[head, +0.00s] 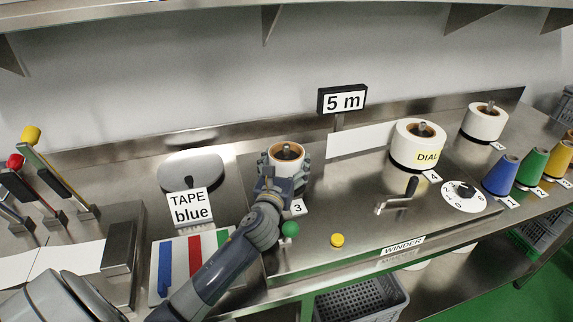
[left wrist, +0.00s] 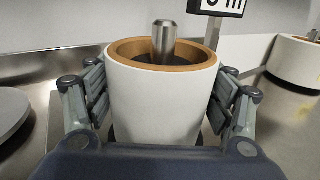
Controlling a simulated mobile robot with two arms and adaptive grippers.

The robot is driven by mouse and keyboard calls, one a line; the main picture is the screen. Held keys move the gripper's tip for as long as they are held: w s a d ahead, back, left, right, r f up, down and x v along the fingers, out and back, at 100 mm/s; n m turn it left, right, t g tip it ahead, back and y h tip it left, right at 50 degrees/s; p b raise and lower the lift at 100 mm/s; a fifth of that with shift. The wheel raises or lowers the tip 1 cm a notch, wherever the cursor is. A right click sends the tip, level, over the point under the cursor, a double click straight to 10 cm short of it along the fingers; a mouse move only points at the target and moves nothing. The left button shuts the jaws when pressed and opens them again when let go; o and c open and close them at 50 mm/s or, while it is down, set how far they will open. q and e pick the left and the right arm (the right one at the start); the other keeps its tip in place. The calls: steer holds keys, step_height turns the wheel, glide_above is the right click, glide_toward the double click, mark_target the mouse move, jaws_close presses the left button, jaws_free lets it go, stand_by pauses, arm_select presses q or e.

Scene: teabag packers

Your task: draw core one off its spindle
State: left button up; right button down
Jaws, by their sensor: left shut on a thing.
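A white roll (head: 285,162) with a brown core ring (left wrist: 122,50) stands upright on the steel bench, behind a card reading 3 (head: 297,208). The same white roll fills the middle of the left wrist view (left wrist: 160,115). A metal spindle (left wrist: 163,40) stands up inside the ring, its tip above the rim, so the roll is around the spindle. My left gripper (head: 284,166) is shut on this roll, with fingers on both its sides. The roll's foot is hidden by the gripper. No label reading one shows on this roll. My right gripper is not in view.
White rolls on spindles (head: 416,150) (head: 484,122) stand farther right. A crank (head: 402,195), a numbered dial (head: 463,194), a yellow button (head: 337,240) and coloured cones (head: 503,173) are to the right. A "5 m" sign (head: 343,100) is behind. A "TAPE blue" sign (head: 188,205) is left.

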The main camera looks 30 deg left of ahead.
arm_select(q)
step_height(320, 180, up, 10)
steer(key=shift+f+p, duration=0.25)
steer(key=shift+p, duration=0.3)
steer(key=shift+r+p, duration=2)
steer(key=shift+p, duration=0.45)
